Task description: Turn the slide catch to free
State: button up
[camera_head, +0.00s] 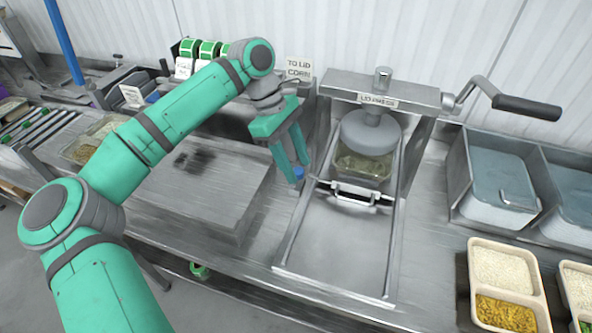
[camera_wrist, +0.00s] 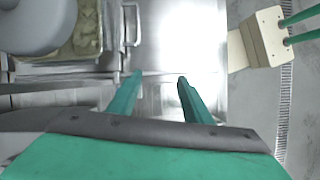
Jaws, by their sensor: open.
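The lid press (camera_head: 376,99) stands at the back of the steel counter, with a slide (camera_head: 345,235) running forward from it. A tray (camera_head: 362,168) of food sits under the round press head (camera_head: 370,132), and a bar handle (camera_head: 350,195) crosses the slide's front. A small blue piece (camera_head: 299,174), perhaps the slide catch, shows at the slide's left edge, partly hidden by my fingers. My gripper (camera_head: 300,172) is open and points down there; I cannot tell whether it touches the blue piece. In the wrist view, my gripper (camera_wrist: 157,78) has nothing visible between its spread fingers.
The press's crank (camera_head: 505,101) sticks out to the right. Steel tubs (camera_head: 495,180) and a compartment tray of rice (camera_head: 503,262) are at the right. A low steel box (camera_head: 205,190) stands left of my gripper. Green label rolls (camera_head: 208,48) are behind my arm.

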jog(key=shift+s+r, duration=0.35)
jog(key=shift+s, duration=0.5)
jog(key=shift+s+r, duration=0.4)
jog(key=shift+s, duration=0.4)
jog(key=shift+s+r, duration=0.35)
jog(key=shift+s, duration=0.5)
